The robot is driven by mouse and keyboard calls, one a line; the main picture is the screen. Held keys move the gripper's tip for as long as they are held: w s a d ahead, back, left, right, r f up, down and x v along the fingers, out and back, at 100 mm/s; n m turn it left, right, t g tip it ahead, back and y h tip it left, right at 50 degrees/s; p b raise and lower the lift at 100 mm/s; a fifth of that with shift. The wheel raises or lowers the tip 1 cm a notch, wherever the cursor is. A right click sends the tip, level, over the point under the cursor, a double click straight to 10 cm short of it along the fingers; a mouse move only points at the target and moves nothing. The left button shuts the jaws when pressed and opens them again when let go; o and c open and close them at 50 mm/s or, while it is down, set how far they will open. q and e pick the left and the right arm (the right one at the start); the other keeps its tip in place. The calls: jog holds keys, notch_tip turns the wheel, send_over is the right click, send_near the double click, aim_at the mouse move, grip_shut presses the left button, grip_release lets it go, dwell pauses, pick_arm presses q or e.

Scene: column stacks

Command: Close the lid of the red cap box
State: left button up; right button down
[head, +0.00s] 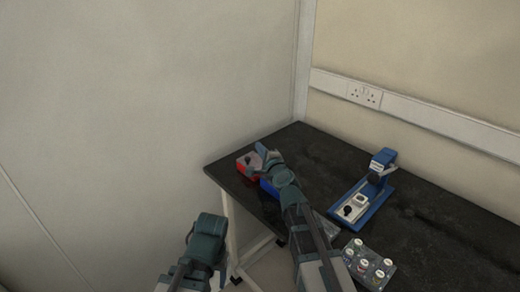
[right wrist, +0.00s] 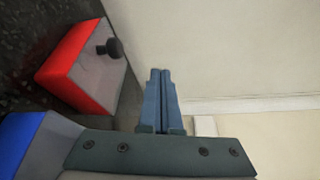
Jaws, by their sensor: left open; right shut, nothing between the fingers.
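The red cap box (head: 244,169) stands near the far left corner of the black table, partly hidden by my right gripper (head: 261,150) in the head view. In the right wrist view the red box (right wrist: 76,62) shows a grey lid face (right wrist: 103,73) with a black knob (right wrist: 112,47). I cannot tell whether the lid is fully shut. My right gripper's fingers (right wrist: 160,75) are together and empty, beside the box and apart from it in that view. My left gripper (head: 207,225) is open and empty, off the table to its left.
A blue box (head: 267,187) stands next to the red one, partly under my right arm; it also shows in the right wrist view (right wrist: 20,140). The table's back is clear.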

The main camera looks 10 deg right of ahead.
aim_at(260, 164)
dwell(0.6)
notch_tip(260, 164, up, 4)
jog(key=r+p, duration=0.1)
jog(key=p, duration=0.4)
jog(key=s+d+f+b, duration=0.1)
jog(key=s, duration=0.1)
jog(key=s+d+f+b, duration=0.3)
jog(key=s, duration=0.2)
jog(key=shift+d+f+b, duration=0.2)
jog(key=shift+f+b, duration=0.1)
jog(key=shift+b, duration=0.05)
jog(key=shift+s+d+f, duration=0.2)
jog(key=shift+s+d, duration=0.2)
jog(key=shift+s, duration=0.1)
